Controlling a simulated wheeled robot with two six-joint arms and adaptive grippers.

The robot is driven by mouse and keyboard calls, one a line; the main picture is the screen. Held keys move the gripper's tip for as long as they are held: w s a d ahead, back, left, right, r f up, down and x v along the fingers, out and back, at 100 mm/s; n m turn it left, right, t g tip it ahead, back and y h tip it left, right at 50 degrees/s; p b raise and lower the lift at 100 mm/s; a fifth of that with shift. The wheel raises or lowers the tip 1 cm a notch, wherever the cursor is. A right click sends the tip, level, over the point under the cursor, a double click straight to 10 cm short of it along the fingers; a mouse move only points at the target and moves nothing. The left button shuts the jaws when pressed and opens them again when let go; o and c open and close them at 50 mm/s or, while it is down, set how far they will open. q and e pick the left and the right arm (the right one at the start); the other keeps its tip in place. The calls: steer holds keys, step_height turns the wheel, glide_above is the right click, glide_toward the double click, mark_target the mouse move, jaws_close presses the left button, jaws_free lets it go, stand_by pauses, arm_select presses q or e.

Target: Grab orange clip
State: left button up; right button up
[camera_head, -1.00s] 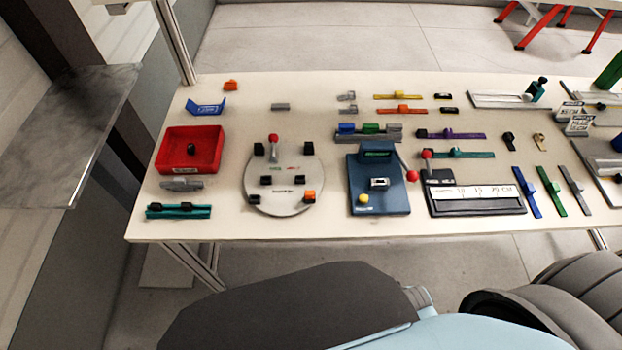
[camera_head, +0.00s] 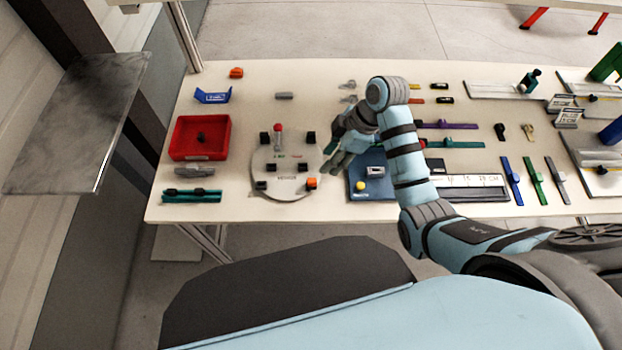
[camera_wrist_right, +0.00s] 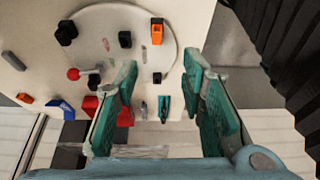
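A small orange clip-like block (camera_head: 312,184) sits at the front right of the round grey plate (camera_head: 279,190). In the right wrist view it shows near the top (camera_wrist_right: 157,31), beyond my fingers. Another small orange piece (camera_head: 236,72) lies at the table's back left corner and shows at the left of the wrist view (camera_wrist_right: 25,98). My right gripper (camera_head: 335,156) hangs over the plate's right side, close to the front orange block. Its two teal-padded fingers (camera_wrist_right: 161,98) are apart with nothing between them. My left gripper is not in view.
A red tray (camera_head: 223,139) and a blue holder (camera_head: 212,95) stand left of the plate. The blue board (camera_head: 375,188) lies right of it, partly under my right arm. Several coloured bars and trays fill the right side. Bare table shows around the plate.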

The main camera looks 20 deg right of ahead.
mark_target(312, 180)
steer(key=b+x, duration=0.1)
steer(key=x, duration=1)
steer(key=shift+w+f+b, duration=0.25)
steer(key=shift+f+b, duration=0.05)
steer(key=shift+f, duration=0.15)
steer(key=shift+d+r, duration=0.1)
steer(key=c, duration=0.8)
